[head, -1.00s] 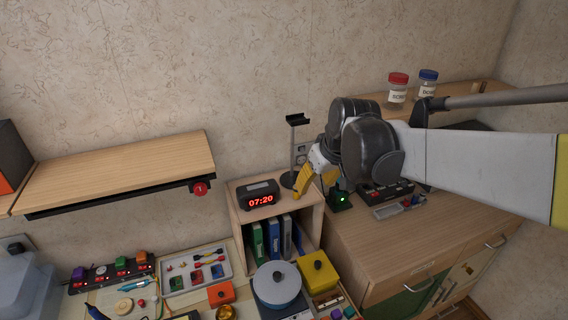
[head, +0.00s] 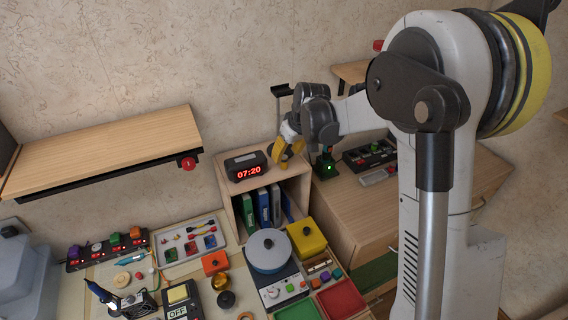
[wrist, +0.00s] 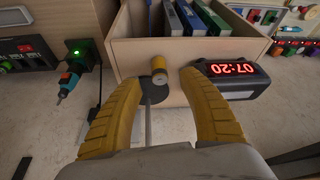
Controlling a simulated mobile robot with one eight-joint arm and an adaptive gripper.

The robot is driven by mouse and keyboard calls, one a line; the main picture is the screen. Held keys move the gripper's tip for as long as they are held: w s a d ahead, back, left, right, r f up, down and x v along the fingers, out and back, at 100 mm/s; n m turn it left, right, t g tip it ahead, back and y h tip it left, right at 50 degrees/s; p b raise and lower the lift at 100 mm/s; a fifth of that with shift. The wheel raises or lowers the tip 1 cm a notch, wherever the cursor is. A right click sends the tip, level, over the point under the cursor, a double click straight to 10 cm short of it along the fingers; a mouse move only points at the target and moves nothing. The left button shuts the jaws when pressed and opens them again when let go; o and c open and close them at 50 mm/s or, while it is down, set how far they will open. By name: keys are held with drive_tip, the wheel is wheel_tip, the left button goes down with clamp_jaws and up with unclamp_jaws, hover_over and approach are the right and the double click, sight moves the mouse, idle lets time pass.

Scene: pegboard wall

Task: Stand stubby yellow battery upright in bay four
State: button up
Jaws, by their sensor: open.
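A short yellow cylinder with a pale end, which looks like the stubby yellow battery (wrist: 159,68), is on the wooden shelf unit's top near its edge, in the wrist view. My gripper (wrist: 156,88) is open, with its yellow fingers on either side and the battery ahead of the gap, apart from both. In the head view my gripper (head: 288,156) is over the shelf unit, right of the clock, and I cannot pick out the battery there. A black unit (head: 369,155) on the right-hand cabinet may hold the bays; no bay number is readable.
A stand with a dark round base (wrist: 155,90) and thin rod is close to the battery, between my fingers. The alarm clock (head: 247,166) is to the left in the head view. A green-lit device (head: 327,163) is on the cabinet. Binders (head: 264,207) fill the shelf below.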

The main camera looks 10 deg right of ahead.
sight(285, 156)
drive_tip(key=x, duration=0.4)
drive_tip(key=shift+w, duration=0.1)
drive_tip(key=shift+r, duration=0.1)
clamp_jaws()
drive_tip(key=shift+r, duration=0.15)
